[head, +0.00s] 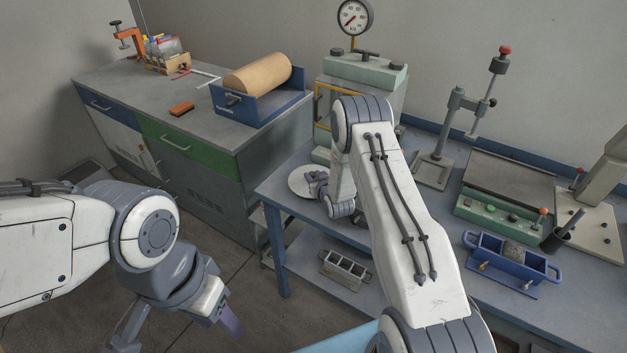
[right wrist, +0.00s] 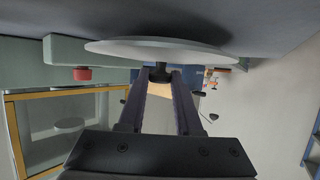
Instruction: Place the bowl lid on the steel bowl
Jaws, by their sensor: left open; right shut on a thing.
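The bowl lid is a pale round disc (head: 301,184) with a dark knob, low over the blue-grey bench at its left end. In the right wrist view the lid (right wrist: 165,48) shows edge-on, close to the grey surface. My right gripper (head: 320,184) is shut on the lid's knob, and its fingers (right wrist: 163,82) reach the knob in the right wrist view. I cannot tell whether the lid touches what is beneath it. I cannot make out the steel bowl in either view. My left gripper (head: 178,332) is open and empty over the floor at lower left.
A green test machine with a gauge (head: 362,78) stands just behind the lid. My right arm hides part of the bench. A blue mould box (head: 510,262) and a green control box (head: 500,215) are to the right. A metal mould (head: 345,270) lies on the lower shelf.

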